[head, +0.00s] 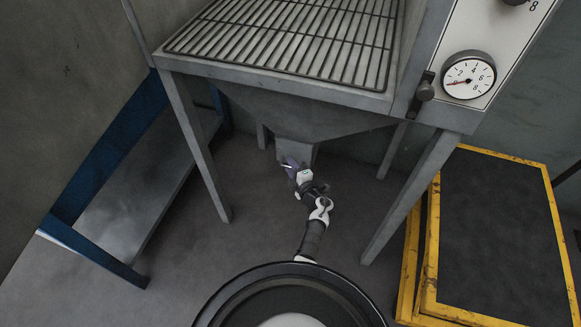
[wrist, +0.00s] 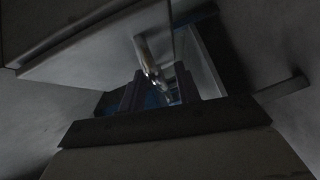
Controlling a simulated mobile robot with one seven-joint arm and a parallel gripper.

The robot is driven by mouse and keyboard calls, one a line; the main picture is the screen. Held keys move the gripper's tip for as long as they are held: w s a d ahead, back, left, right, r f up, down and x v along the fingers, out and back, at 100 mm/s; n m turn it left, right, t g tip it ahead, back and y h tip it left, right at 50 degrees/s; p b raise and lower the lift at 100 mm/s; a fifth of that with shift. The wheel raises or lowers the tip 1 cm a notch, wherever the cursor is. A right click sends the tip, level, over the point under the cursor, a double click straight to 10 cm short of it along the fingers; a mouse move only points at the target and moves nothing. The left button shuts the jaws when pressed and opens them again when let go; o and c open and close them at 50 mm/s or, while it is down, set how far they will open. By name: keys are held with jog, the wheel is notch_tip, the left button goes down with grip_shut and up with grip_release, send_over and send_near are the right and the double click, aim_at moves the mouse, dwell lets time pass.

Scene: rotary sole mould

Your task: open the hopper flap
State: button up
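The hopper (head: 300,112) is a grey funnel under the grated cabinet in the head view. Its outlet (head: 300,150) hangs low, and my gripper (head: 288,162) is at it, partly covering it. In the wrist view a pale plate, seemingly the hopper flap (wrist: 105,52), fills the upper left. A shiny metal handle (wrist: 147,55) sticks out from it towards my gripper (wrist: 158,92). The two dark fingers stand apart, with the handle's end showing in the gap between them. I cannot tell whether they touch it. The flap's edge is dark, and its angle is unclear.
Cabinet legs (head: 195,145) stand left and right of my arm. A blue-framed bench (head: 140,195) is at the left. A yellow-edged dark platform (head: 495,230) is at the right. A pressure gauge (head: 468,75) sits on the panel. The floor below the hopper is clear.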

grip_shut()
jog(key=shift+r+p, duration=0.15)
jog(key=shift+p, duration=0.25)
